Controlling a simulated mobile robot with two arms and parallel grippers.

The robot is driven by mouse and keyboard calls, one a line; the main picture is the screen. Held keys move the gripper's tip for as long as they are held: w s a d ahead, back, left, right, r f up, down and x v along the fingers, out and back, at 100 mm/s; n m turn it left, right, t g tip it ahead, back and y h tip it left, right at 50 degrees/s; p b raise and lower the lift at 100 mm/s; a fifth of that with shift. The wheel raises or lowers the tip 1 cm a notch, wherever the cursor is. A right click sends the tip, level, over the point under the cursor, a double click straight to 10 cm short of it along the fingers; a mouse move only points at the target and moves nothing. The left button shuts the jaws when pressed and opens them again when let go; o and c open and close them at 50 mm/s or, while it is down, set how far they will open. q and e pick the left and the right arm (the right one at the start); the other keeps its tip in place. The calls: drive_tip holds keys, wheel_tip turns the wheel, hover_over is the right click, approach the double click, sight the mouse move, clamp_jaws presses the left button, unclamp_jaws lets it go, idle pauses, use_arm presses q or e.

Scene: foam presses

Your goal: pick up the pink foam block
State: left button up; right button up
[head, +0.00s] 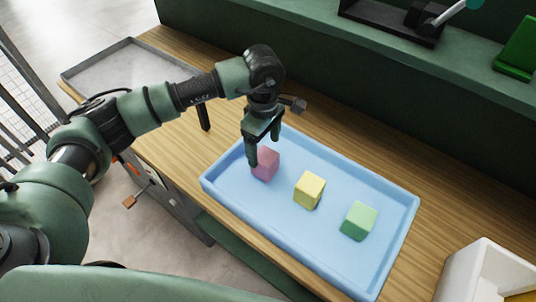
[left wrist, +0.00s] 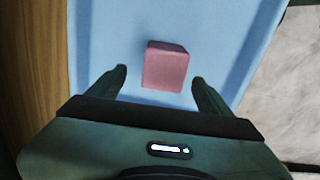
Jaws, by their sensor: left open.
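The pink foam block (head: 267,165) lies in the blue tray (head: 330,262), near its left end. In the left wrist view the pink block (left wrist: 166,66) lies ahead of and between the two fingers. My left gripper (head: 262,150) is over the left part of the tray. In the head view its fingers cover part of the block's left side. In the left wrist view my left gripper (left wrist: 160,84) is open, with a gap on each side of the block. My right gripper is not in view.
A yellow block (head: 309,190) and a green block (head: 358,221) sit in the same tray, right of the pink one. A white box (head: 455,280) stands at the lower right. A grey tray (head: 125,62) lies at the upper left. A green shelf runs along the back.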

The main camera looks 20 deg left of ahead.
sight(265, 155)
use_arm(q)
drive_tip(key=shift+s+d+f+p, duration=0.1)
drive_tip(key=shift+s+f+p, duration=0.2)
drive_tip(key=shift+f+p, duration=0.25)
drive_tip(key=shift+s+d+f+p, duration=0.1)
drive_tip(key=shift+s+f+p, duration=0.25)
drive_tip(key=shift+f, duration=0.3)
drive_tip(key=f, duration=0.1)
drive_tip(key=f+p, duration=0.1)
drive_tip(key=f, duration=0.1)
drive_tip(key=shift+w+f, duration=0.3)
drive_tip(key=shift+f, duration=0.3)
drive_tip(key=c, duration=1.4)
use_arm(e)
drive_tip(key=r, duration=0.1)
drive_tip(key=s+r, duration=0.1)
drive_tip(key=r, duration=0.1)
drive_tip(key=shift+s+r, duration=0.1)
use_arm(q)
drive_tip(key=shift+r, duration=0.15)
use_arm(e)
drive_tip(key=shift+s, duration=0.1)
